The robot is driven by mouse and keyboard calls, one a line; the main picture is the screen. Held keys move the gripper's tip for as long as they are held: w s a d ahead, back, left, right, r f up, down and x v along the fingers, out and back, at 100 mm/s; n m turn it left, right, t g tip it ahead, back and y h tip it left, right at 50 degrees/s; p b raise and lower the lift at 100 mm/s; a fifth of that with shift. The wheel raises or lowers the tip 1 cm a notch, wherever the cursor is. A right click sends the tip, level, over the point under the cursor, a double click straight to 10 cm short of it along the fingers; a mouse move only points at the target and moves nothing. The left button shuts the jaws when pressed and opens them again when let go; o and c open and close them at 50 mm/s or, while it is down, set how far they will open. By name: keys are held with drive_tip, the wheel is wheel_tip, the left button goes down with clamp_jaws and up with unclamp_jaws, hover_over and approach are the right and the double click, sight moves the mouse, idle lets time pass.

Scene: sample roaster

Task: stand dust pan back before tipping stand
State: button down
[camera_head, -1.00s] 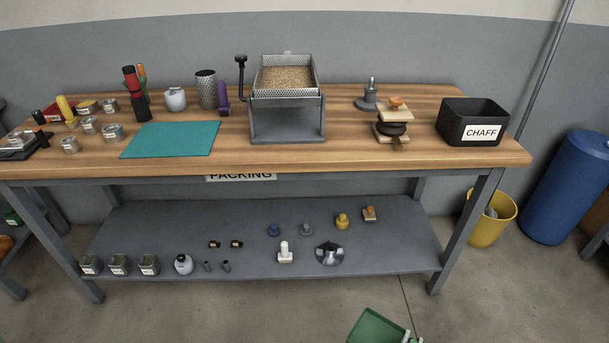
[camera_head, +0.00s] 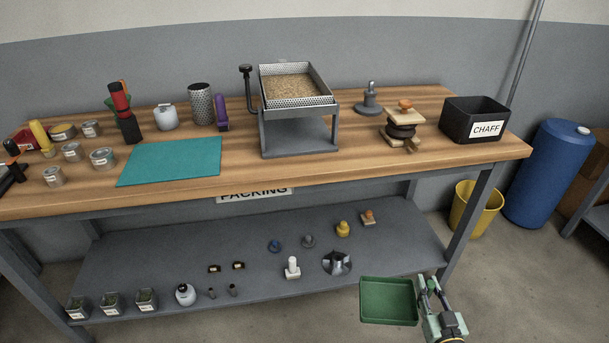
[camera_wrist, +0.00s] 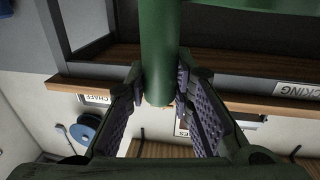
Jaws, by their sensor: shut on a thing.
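The green dust pan (camera_head: 389,300) is held level in front of the table's lower shelf, at the bottom right of the head view. My gripper (camera_head: 428,293) is beside the pan's right edge. In the wrist view my gripper (camera_wrist: 160,95) is shut on the pan's green round handle (camera_wrist: 158,50), with a ribbed pad on each side of it. The tipping stand (camera_head: 300,135) stands on the table top and carries a perforated tray of brown grains (camera_head: 292,88). The bench surface directly in front of the stand is bare.
A black CHAFF bin (camera_head: 474,120) stands at the table's right end. A stacked wooden piece with an orange knob (camera_head: 404,105) is between bin and stand. A teal mat (camera_head: 172,162) lies left. Small items stand on the lower shelf (camera_head: 200,255). A yellow bucket (camera_head: 474,210) is on the floor.

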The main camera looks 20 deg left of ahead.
drive_tip(key=w+a+r+n+g+y+b, duration=0.15)
drive_tip(key=a+r, duration=0.45)
drive_tip(key=r, duration=0.6)
drive_tip(key=a+r+n+g+y, duration=0.15)
drive_tip(key=a+r, duration=0.35)
drive_tip(key=r, duration=0.7)
drive_tip(key=w+a+r+y+b, duration=0.15)
drive_tip(key=a+r, duration=0.45)
drive_tip(key=r, duration=0.6)
drive_tip(key=shift+w+a+f+p, duration=0.9)
drive_tip(key=shift+w+a, duration=0.45)
drive_tip(key=shift+a, duration=0.85)
drive_tip(key=shift+w+a+f+p, duration=0.85)
drive_tip(key=shift+w+a, duration=0.45)
drive_tip(key=shift+a, duration=0.9)
drive_tip(key=shift+w+a+f+p, duration=0.85)
drive_tip(key=shift+w+a, duration=0.5)
drive_tip(key=shift+a, duration=0.85)
drive_tip(key=shift+r, duration=0.1)
drive_tip(key=c, duration=1.4)
unclamp_jaws()
